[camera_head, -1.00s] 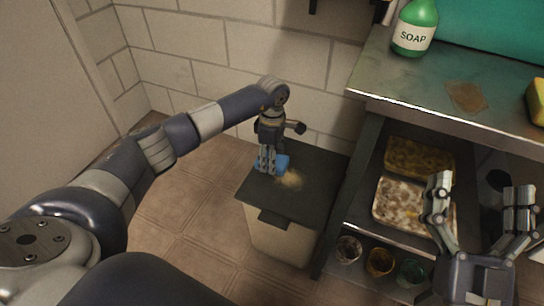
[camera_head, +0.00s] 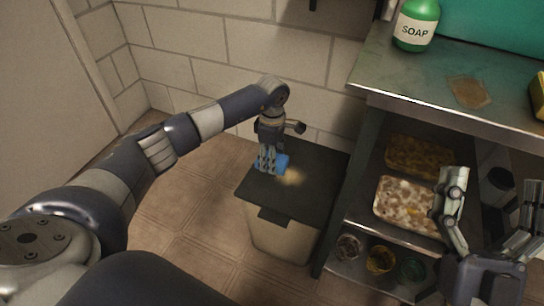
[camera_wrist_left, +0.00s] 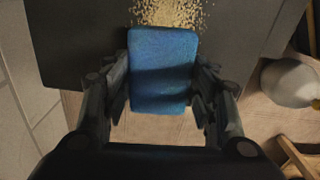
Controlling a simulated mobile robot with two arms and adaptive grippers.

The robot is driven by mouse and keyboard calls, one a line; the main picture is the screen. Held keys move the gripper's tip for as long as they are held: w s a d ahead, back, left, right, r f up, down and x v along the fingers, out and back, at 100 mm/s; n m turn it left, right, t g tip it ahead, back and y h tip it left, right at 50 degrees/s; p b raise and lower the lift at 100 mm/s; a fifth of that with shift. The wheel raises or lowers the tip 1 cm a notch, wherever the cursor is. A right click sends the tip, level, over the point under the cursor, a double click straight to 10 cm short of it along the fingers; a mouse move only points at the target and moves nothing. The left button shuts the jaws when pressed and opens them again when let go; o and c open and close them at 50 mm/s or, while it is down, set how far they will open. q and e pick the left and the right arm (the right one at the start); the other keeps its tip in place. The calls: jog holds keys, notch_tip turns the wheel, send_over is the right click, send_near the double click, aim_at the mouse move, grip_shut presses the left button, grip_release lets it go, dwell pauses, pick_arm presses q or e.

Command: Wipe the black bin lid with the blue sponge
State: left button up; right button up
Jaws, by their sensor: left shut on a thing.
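The black bin lid (camera_head: 301,197) tops a pale bin (camera_head: 279,241) on the floor against the wall. A tan crumbly patch (camera_head: 291,177) lies on the lid; its grains also show in the left wrist view (camera_wrist_left: 168,14). My left gripper (camera_head: 268,166) is over the lid's left part, shut on the blue sponge (camera_wrist_left: 162,70). The sponge also shows in the head view (camera_head: 282,162), at the left edge of the patch. I cannot tell whether it touches the lid. My right gripper (camera_head: 499,215) is open and empty in front of the shelves at the right.
A metal counter (camera_head: 424,99) stands right of the bin, with a green soap bottle (camera_head: 416,24), a brown stain (camera_head: 470,92) and a yellow object (camera_head: 539,97) on it. Below are food trays (camera_head: 406,203) and small jars (camera_head: 380,259). Tiled floor (camera_head: 190,206) is clear left of the bin.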

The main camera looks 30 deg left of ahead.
pick_arm(q)
jog(key=shift+f, duration=0.1)
pick_arm(e)
jog(key=shift+s+r, duration=0.1)
jog(key=shift+s, duration=0.05)
pick_arm(q)
jog(key=shift+f, duration=0.15)
pick_arm(e)
jog(key=shift+s+r+t+y, duration=0.3)
jog(key=shift+s+r, duration=0.1)
jog(key=shift+s, duration=0.1)
